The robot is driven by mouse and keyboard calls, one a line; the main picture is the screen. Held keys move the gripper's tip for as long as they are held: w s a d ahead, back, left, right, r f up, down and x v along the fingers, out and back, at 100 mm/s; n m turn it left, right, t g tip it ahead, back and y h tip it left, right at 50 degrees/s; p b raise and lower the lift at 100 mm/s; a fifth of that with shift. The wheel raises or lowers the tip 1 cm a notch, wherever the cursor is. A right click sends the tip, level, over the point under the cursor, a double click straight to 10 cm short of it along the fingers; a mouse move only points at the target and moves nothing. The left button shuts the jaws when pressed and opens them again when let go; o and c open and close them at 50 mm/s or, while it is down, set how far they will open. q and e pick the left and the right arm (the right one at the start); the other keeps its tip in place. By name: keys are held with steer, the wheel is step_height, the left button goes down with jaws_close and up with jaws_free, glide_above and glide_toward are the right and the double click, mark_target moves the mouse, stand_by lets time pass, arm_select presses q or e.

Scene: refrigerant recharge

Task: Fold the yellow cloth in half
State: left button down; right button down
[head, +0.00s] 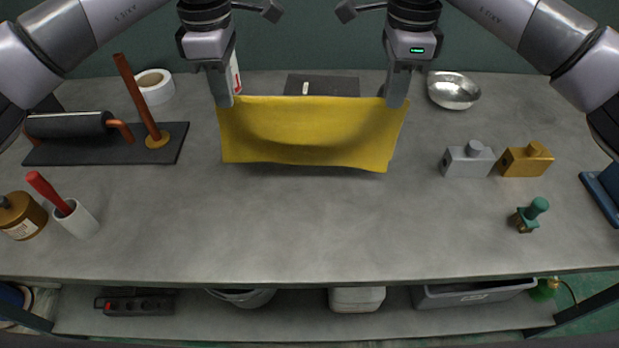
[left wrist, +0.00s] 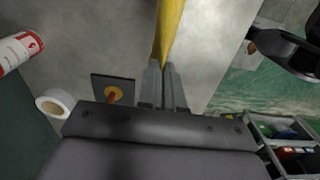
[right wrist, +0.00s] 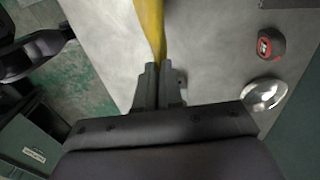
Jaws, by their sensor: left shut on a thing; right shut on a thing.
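The yellow cloth (head: 310,135) hangs between my two grippers over the middle of the bench, with its lower edge at or just above the surface. My left gripper (head: 226,100) is shut on its upper left corner, and my right gripper (head: 396,100) is shut on its upper right corner. The upper edge between them runs nearly straight, and the cloth bulges below it. In the left wrist view the cloth (left wrist: 168,30) runs up from the closed fingers (left wrist: 164,70). The right wrist view shows the cloth (right wrist: 150,25) at the closed fingers (right wrist: 156,72) too.
On the left are a dark plate (head: 50,152) with copper pipes, a tape roll (head: 155,88), a white cup (head: 78,220) and a brown jar (head: 20,215). On the right are a metal bowl (head: 453,92), grey (head: 467,160) and brass (head: 527,160) blocks and a green-handled valve (head: 532,213). The front middle is clear.

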stand_by(0.4)
